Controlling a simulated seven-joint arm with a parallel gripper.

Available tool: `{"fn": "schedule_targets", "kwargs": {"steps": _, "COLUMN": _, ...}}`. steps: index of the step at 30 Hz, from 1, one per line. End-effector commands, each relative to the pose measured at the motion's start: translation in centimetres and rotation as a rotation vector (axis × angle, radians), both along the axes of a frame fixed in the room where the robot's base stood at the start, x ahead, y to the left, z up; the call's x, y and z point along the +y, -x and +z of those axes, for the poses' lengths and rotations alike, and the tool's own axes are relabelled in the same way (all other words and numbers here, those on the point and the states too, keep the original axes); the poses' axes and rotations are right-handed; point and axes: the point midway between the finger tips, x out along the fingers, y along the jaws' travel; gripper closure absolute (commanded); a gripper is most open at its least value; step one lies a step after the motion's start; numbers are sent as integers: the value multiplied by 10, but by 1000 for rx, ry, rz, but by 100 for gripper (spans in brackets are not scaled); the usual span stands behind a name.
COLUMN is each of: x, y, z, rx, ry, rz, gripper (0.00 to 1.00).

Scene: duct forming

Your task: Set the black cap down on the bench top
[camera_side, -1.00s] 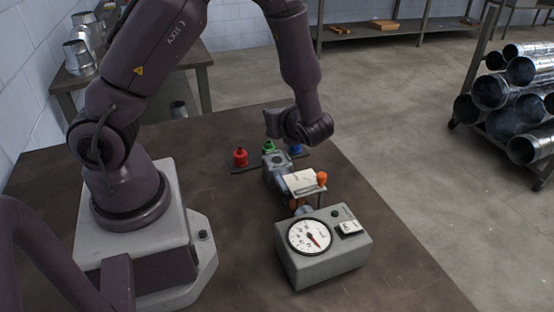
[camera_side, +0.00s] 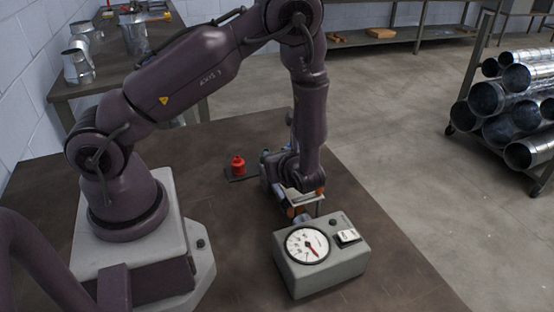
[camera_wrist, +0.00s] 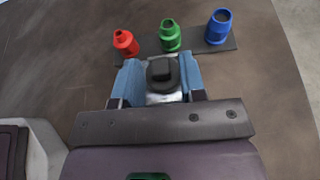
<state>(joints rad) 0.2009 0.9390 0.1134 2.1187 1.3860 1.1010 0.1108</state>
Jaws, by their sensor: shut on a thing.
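The black cap (camera_wrist: 163,72) is between the two blue fingers of my gripper (camera_wrist: 162,80) in the wrist view. The gripper is shut on it. A pale metallic part (camera_wrist: 165,98) shows just below the cap in that picture; I cannot tell whether the cap touches it. In the side view my arm's wrist hides the cap and most of the gripper, low over the bench top (camera_side: 210,225). I cannot tell whether the cap touches the bench.
A dark strip holds a red piece (camera_wrist: 125,43), a green piece (camera_wrist: 170,36) and a blue piece (camera_wrist: 219,26) just beyond the gripper. A grey box with a dial (camera_side: 322,265) stands nearer the side camera. Bare bench lies left of the strip.

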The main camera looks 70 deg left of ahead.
Motion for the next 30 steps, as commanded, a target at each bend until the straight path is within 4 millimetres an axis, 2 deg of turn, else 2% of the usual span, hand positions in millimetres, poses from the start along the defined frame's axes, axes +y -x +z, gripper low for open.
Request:
{"fn": "schedule_targets", "kwargs": {"steps": 3, "x": 0, "y": 0, "z": -6, "rx": 0, "ry": 0, "rz": -1, "gripper": 84}}
{"fn": "schedule_targets", "kwargs": {"steps": 14, "x": 0, "y": 0, "z": -10, "rx": 1, "ry": -1, "rz": -1, "gripper": 84}}
{"fn": "schedule_targets", "kwargs": {"steps": 15, "x": 0, "y": 0, "z": -9, "rx": 0, "ry": -1, "rz": -1, "gripper": 53}}
{"fn": "schedule_targets", "kwargs": {"steps": 17, "x": 0, "y": 0, "z": -9, "rx": 0, "ry": -1, "rz": -1, "gripper": 39}}
{"fn": "schedule_targets", "kwargs": {"steps": 18, "x": 0, "y": 0, "z": -9, "rx": 0, "ry": -1, "rz": -1, "gripper": 36}}
{"fn": "schedule_targets", "kwargs": {"steps": 28, "x": 0, "y": 0, "z": -10, "rx": 0, "ry": 0, "rz": 0, "gripper": 36}}
{"fn": "schedule_targets", "kwargs": {"steps": 30, "x": -7, "y": -1, "z": -7, "rx": -2, "ry": 0, "rz": -3, "gripper": 36}}
